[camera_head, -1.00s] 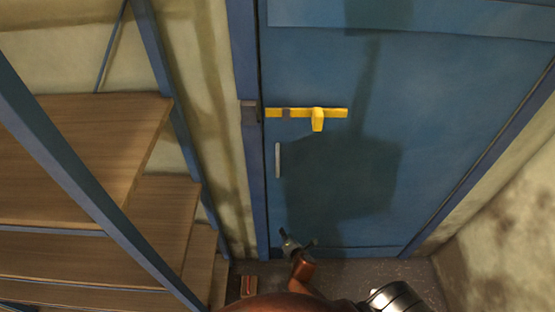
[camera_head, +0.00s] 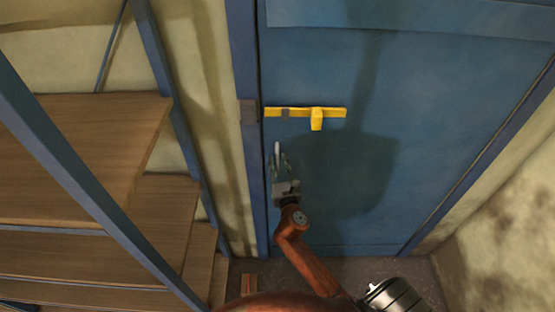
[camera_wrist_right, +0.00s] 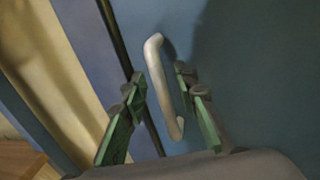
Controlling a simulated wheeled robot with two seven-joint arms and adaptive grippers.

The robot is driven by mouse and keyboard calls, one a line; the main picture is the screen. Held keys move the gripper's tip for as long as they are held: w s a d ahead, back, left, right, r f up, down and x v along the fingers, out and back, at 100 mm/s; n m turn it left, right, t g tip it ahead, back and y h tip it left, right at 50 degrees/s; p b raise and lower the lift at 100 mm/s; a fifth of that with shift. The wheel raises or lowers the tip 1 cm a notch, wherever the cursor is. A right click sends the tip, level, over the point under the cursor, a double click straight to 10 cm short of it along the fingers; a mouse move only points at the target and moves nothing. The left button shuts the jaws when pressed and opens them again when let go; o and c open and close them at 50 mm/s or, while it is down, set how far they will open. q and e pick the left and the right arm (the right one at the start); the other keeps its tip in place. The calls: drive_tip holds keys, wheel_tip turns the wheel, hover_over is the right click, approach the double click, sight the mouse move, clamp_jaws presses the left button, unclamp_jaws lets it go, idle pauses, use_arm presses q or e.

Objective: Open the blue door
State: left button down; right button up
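The blue door (camera_head: 345,75) fills the middle of the head view and looks closed in its blue frame. A yellow bolt (camera_head: 316,118) lies across its left side, with its left end near a grey bracket (camera_head: 249,112) on the frame. Below it is a pale upright handle (camera_head: 277,152), also seen in the right wrist view (camera_wrist_right: 158,75). My right gripper (camera_head: 282,166) is at the lower part of the handle. In the wrist view its green fingers (camera_wrist_right: 160,105) are spread, with the handle between them; contact is not clear. My left gripper is not in view.
Wooden shelves (camera_head: 75,140) with blue posts stand close on the left. A stained wall (camera_head: 505,215) bounds the right side. A small reddish object (camera_head: 249,284) lies on the floor near the shelf foot.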

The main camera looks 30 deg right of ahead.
drive_tip(key=shift+w+d, duration=0.2)
drive_tip(key=shift+w, duration=0.45)
drive_tip(key=shift+c, duration=0.7)
clamp_jaws()
